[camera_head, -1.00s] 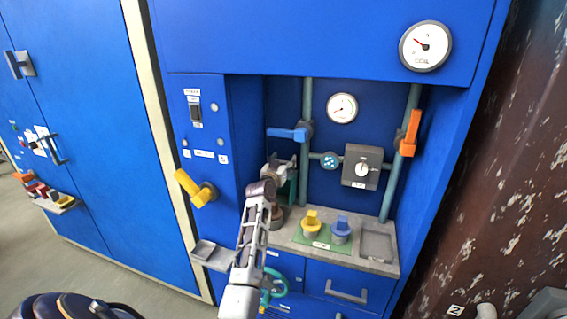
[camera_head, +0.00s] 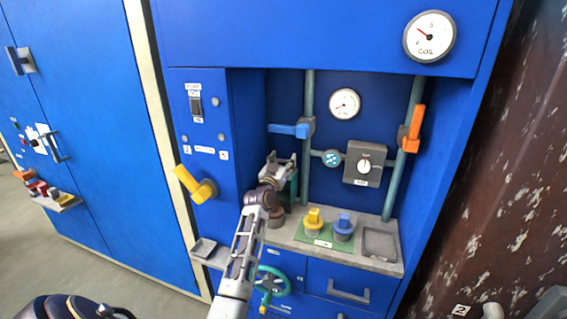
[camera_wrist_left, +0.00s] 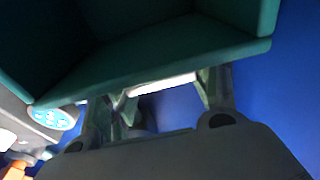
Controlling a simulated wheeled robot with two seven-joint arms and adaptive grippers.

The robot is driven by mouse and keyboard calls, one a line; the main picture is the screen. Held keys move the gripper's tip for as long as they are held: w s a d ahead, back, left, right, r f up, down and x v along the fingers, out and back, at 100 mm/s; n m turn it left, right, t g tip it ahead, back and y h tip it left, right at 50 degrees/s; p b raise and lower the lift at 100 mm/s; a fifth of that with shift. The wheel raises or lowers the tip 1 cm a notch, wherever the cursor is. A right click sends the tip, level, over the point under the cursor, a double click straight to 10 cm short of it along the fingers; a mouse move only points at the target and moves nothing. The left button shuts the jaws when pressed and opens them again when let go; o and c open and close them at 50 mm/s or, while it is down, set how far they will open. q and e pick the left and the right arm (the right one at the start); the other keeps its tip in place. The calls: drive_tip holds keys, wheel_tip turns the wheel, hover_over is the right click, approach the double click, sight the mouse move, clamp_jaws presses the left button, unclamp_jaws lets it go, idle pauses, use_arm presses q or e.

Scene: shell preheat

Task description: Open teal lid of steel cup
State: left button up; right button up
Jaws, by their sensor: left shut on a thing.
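A teal part (camera_head: 293,188), probably the lid, shows in the head view just behind my left gripper (camera_head: 279,165), in the left corner of the alcove. In the left wrist view it is a large, hollow, box-like teal piece (camera_wrist_left: 150,62) across the top, close to the camera. My left gripper's fingers (camera_wrist_left: 165,92) are shut at its lower edge, with a pale bar (camera_wrist_left: 165,84) between them. A brownish round piece (camera_head: 277,216) below the gripper may be part of the steel cup. My wrist and forearm hide most of it. My right gripper is not in view.
A yellow-topped piece (camera_head: 313,220) and a blue-topped piece (camera_head: 343,228) stand on a green mat right of my arm. A grey tray (camera_head: 380,243) lies farther right. A blue valve handle (camera_head: 289,130) projects above the gripper. A yellow handle (camera_head: 196,184) sticks out left.

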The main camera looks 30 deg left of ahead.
use_arm(q)
drive_tip(key=shift+s, duration=0.4)
drive_tip(key=shift+s+d+t, duration=0.1)
drive_tip(key=shift+s+t, duration=0.15)
drive_tip(key=shift+t, duration=0.05)
drive_tip(key=shift+s+d+r, duration=0.1)
drive_tip(key=shift+s, duration=0.2)
drive_tip(key=shift+s+p, duration=0.2)
drive_tip(key=shift+p, duration=0.25)
drive_tip(key=shift+s+d, duration=0.15)
drive_tip(key=shift+s, duration=0.1)
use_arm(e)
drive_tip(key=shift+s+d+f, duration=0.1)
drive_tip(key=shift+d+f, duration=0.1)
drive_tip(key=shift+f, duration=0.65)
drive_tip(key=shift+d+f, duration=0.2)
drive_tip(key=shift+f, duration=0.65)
use_arm(q)
drive_tip(key=o, duration=1.4)
drive_tip(key=shift+o, duration=0.4)
